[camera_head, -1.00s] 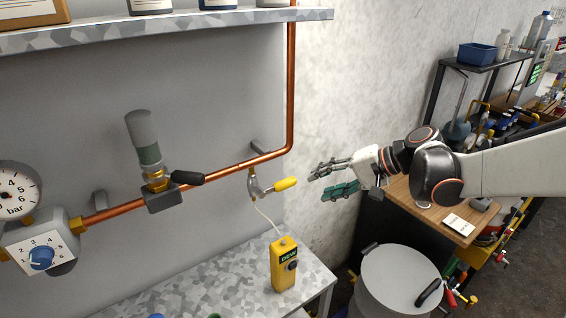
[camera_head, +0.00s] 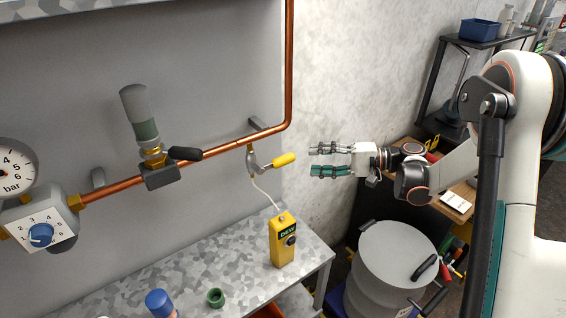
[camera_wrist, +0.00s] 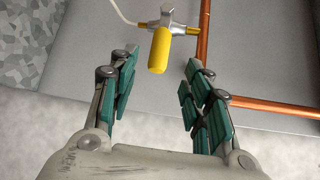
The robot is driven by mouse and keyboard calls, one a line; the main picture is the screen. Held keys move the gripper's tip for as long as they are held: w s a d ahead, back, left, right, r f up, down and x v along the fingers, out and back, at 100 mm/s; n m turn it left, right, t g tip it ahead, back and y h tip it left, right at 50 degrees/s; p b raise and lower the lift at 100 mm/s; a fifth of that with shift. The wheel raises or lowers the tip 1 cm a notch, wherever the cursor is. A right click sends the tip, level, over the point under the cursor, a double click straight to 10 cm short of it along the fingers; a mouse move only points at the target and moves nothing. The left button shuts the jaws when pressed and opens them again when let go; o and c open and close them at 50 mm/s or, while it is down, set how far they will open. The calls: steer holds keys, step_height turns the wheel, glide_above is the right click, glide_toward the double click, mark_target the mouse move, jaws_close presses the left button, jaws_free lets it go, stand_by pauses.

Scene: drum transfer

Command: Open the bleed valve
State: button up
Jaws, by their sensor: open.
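The small valve with a yellow lever (camera_head: 284,160) sits on a branch below the copper pipe, which I take as the bleed valve. Its lever points right, toward my gripper. My gripper (camera_head: 325,160) is open and empty, a short way to the right of the lever tip and apart from it. In the wrist view the yellow lever (camera_wrist: 159,50) shows beyond and between the open fingers (camera_wrist: 160,85), near the top centre. A white tube runs from the valve to the yellow DEW meter (camera_head: 283,241) on the bench.
A copper pipe (camera_head: 225,147) runs along the wall panel and turns upward. A larger valve with a black handle (camera_head: 185,154) and a regulator with a blue knob (camera_head: 41,234) are at left. The speckled bench (camera_head: 190,270) lies below; a grey drum (camera_head: 397,255) stands at right.

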mark_target(290, 161)
steer(key=b+x, duration=0.2)
steer(key=x, duration=0.8)
steer(key=shift+w+a, duration=0.1)
steer(key=shift+a, duration=0.2)
steer(key=shift+c, duration=0.4)
jaws_close()
